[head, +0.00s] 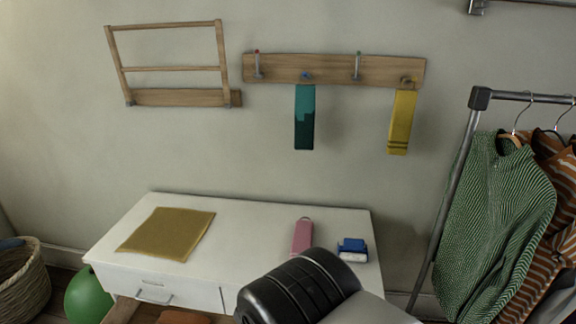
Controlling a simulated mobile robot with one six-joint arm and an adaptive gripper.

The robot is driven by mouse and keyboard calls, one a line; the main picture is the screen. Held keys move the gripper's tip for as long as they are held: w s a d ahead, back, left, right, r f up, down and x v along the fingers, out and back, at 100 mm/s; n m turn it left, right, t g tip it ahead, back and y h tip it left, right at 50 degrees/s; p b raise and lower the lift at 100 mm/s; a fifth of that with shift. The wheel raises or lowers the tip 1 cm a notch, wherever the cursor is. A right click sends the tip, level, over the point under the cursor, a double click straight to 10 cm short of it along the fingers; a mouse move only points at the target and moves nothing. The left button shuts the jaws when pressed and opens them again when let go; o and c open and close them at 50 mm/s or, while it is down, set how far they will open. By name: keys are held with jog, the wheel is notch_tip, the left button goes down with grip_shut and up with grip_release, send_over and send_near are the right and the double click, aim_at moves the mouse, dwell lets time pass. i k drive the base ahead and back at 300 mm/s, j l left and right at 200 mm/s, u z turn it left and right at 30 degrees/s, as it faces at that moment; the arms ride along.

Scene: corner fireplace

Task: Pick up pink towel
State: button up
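The pink towel (302,237) lies on the white table (262,217), right of its middle. It is a narrow folded strip with a small loop at its far end. A dark, rounded part of my arm stands in front of the table at the bottom centre and comes close to the towel's near end in the picture. I cannot tell how far apart they are in depth. My gripper's fingers do not show.
A blue object (352,250) sits right of the towel, and a mustard cloth (167,234) lies at the left. Teal (305,120) and yellow (402,122) towels hang from the wall rack (330,71). A clothes rack (452,190) stands at the right.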

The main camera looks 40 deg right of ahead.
aim_at(302, 236)
jog(key=z, duration=1.2)
